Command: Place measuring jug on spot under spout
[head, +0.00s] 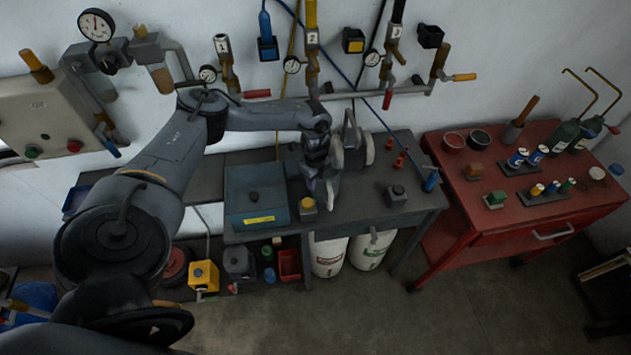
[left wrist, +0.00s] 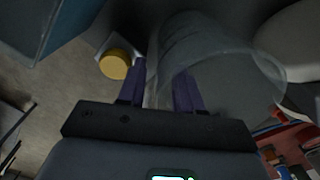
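The measuring jug (left wrist: 222,62) is a clear, see-through vessel in the left wrist view, lying just beyond and to the right of my fingers. My left gripper (left wrist: 158,78) has its two purple fingers part way closed, with a pale strip of the jug's edge or handle between them. In the head view the left gripper (head: 322,190) points down over the grey bench, beside a pale shape that looks like the jug (head: 333,188). The fingers hide much of the grip, and I cannot tell if the jug touches the bench. The spout and spot are not clearly distinguishable. My right gripper is out of view.
A blue-grey box (head: 256,200) stands left of the gripper, with a yellow-topped block (head: 308,206) close by. A pale round apparatus (head: 352,148) stands behind. A dark block (head: 396,195) sits to the right. A red cabinet (head: 490,230) stands farther right. Valve pipes line the wall.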

